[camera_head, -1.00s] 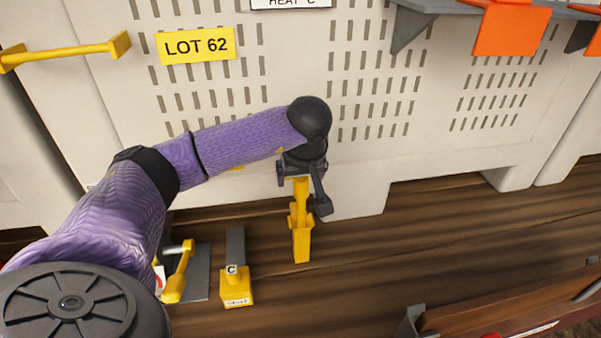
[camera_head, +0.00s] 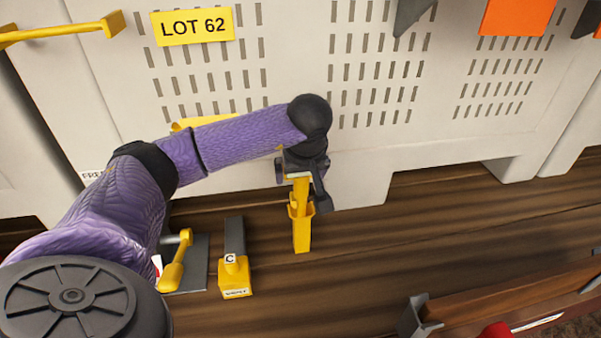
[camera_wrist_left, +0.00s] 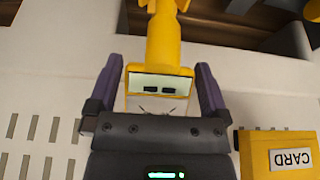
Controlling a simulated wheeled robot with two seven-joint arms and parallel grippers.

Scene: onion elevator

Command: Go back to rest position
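My left gripper (camera_head: 301,188) is at the end of the purple arm, in front of the pale slotted bin wall. In the left wrist view its two dark fingers (camera_wrist_left: 160,76) are spread apart. A yellow tool-like piece (camera_head: 302,235) points downward just below the gripper in the head view. In the left wrist view this yellow piece (camera_wrist_left: 163,40) has its pale, slotted end between the fingers, with a narrow gap seen on each side. My right gripper is in neither view.
The slotted bin (camera_head: 290,60) bears a LOT 62 label (camera_head: 192,25). A yellow block marked C (camera_head: 235,275) and a yellow lever (camera_head: 176,262) stand on the wooden surface (camera_head: 370,245). A yellow CARD box (camera_wrist_left: 280,155) is right of the gripper. A brown rail (camera_head: 520,300) lies lower right.

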